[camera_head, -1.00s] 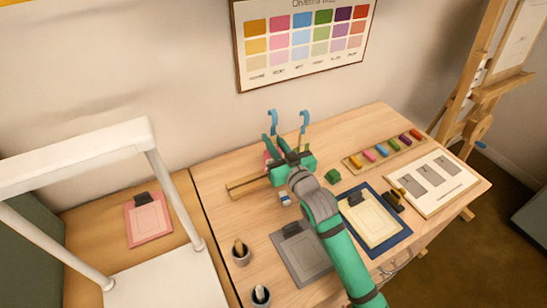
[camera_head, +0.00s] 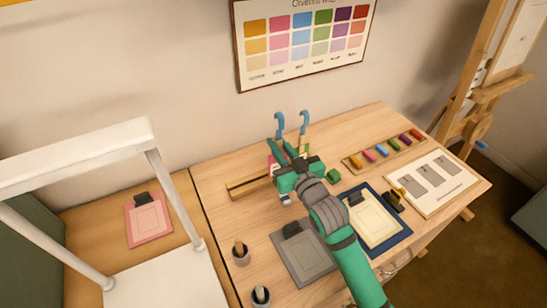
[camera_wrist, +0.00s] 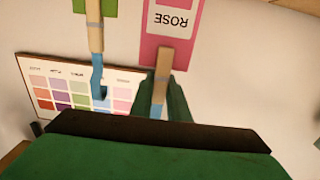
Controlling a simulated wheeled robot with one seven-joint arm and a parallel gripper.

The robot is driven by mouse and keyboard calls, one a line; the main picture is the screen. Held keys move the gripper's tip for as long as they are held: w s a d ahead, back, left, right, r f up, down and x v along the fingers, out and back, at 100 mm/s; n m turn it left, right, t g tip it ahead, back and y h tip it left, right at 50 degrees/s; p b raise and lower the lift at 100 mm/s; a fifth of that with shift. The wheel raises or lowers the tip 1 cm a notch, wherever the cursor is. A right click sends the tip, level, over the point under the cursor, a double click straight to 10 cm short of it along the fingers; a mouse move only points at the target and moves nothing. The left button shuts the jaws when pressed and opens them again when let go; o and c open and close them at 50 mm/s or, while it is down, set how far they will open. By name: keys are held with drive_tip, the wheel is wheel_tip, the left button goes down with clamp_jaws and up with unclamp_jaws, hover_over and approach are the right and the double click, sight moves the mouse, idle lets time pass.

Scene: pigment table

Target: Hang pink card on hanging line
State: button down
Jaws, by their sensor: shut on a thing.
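The pink card (camera_wrist: 172,25), marked ROSE, shows upside down in the wrist view. A wooden clip (camera_wrist: 163,72) is on its edge, with a blue stem between my fingers. My gripper (camera_wrist: 160,106) is shut on this stem or clip; which part is hard to tell. In the head view my gripper (camera_head: 281,150) is above the back of the table, with a blue hook (camera_head: 279,124) rising over it and a little of the pink card beside it. The hanging line cannot be made out.
A green card (camera_wrist: 95,6) with its own clip and blue hook (camera_wrist: 98,80) is close beside the pink one. A wooden bar (camera_head: 250,187), grey clipboard (camera_head: 302,256), blue board (camera_head: 400,242) and pigment tray (camera_head: 385,150) are on the table. A colour chart (camera_head: 303,45) hangs behind.

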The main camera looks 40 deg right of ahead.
sight(280, 142)
drive_tip(key=shift+s+a+r, duration=0.3)
drive_tip(key=shift+s+a, duration=0.05)
drive_tip(key=shift+s, duration=0.65)
drive_tip(key=shift+s+a+r, duration=0.35)
drive_tip(key=shift+s, duration=0.65)
drive_tip(key=shift+s+a+r, duration=0.3)
drive_tip(key=shift+s+a, duration=0.05)
drive_tip(key=shift+s, duration=0.65)
